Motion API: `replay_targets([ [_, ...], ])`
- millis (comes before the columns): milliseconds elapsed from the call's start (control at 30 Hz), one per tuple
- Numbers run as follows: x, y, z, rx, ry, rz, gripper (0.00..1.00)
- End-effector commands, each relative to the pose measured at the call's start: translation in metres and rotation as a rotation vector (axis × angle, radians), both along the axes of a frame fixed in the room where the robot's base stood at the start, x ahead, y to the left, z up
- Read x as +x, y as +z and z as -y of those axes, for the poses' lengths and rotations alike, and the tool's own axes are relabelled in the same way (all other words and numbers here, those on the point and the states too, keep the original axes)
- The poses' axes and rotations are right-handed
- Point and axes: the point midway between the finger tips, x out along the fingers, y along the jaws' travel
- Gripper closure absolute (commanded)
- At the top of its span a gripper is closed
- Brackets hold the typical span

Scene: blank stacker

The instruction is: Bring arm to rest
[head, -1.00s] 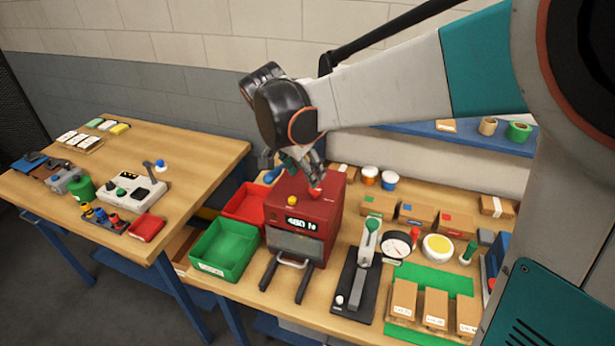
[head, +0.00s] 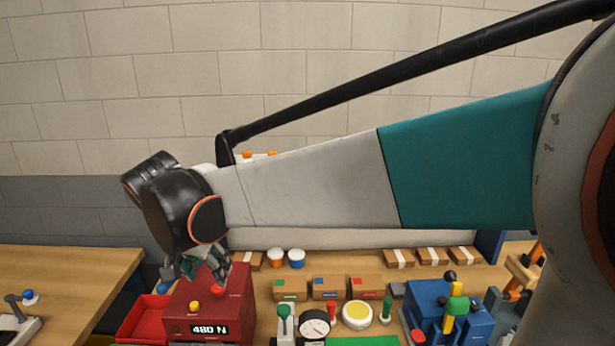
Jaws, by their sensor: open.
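My arm reaches across the head view from the right. My gripper (head: 217,281) hangs at its left end, pointing down over the top of the red machine (head: 212,306), which has a yellow button and a display reading 480 N. The gripper is open, with its fingers partly hidden against the machine's top. I see nothing held between them. I cannot tell whether the fingertips touch the machine.
A red bin (head: 142,318) stands left of the machine. Small cardboard boxes (head: 330,287), a dial gauge (head: 315,323) and a blue fixture (head: 450,312) stand to its right. Another wooden table (head: 70,270) is at left. The wall behind is bare above.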

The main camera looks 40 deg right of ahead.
Motion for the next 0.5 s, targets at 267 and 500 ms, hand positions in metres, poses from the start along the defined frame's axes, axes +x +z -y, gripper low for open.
replay_targets([
  [267,-0.072,-0.033,0.02,0.016,0.325,0.051,0.53],
  [500,-0.125,-0.07,0.028,-0.023,0.588,0.132,0.53],
])
